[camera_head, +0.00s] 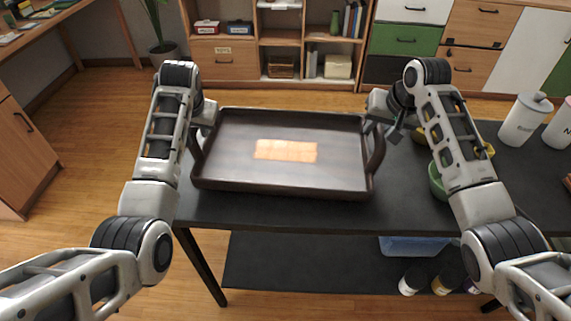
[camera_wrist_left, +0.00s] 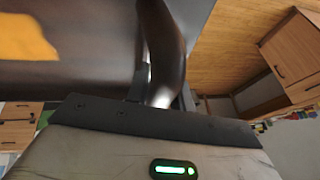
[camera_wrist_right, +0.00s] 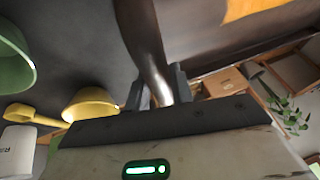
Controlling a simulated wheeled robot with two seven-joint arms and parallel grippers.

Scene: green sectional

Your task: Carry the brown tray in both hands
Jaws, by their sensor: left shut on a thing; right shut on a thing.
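The brown tray (camera_head: 225,165) is level at the left end of the dark table (camera_head: 420,215). I cannot tell whether it touches the tabletop. A bright orange patch (camera_head: 286,151) shows on its middle; I cannot tell if it is light or an object. My left gripper (camera_head: 203,128) is shut on the tray's left handle, which shows between the fingers in the left wrist view (camera_wrist_left: 165,50). My right gripper (camera_head: 380,122) is shut on the right handle, seen in the right wrist view (camera_wrist_right: 143,45). The fingertips are partly hidden in the head view.
A green bowl (camera_head: 437,184) and a yellow dipper-like vessel (camera_wrist_right: 92,103) stand right of the tray, close to my right arm. White canisters (camera_head: 524,118) stand farther right. A lower shelf (camera_head: 300,262) holds a blue bin (camera_head: 410,246) and jars. Open floor lies left of the table.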

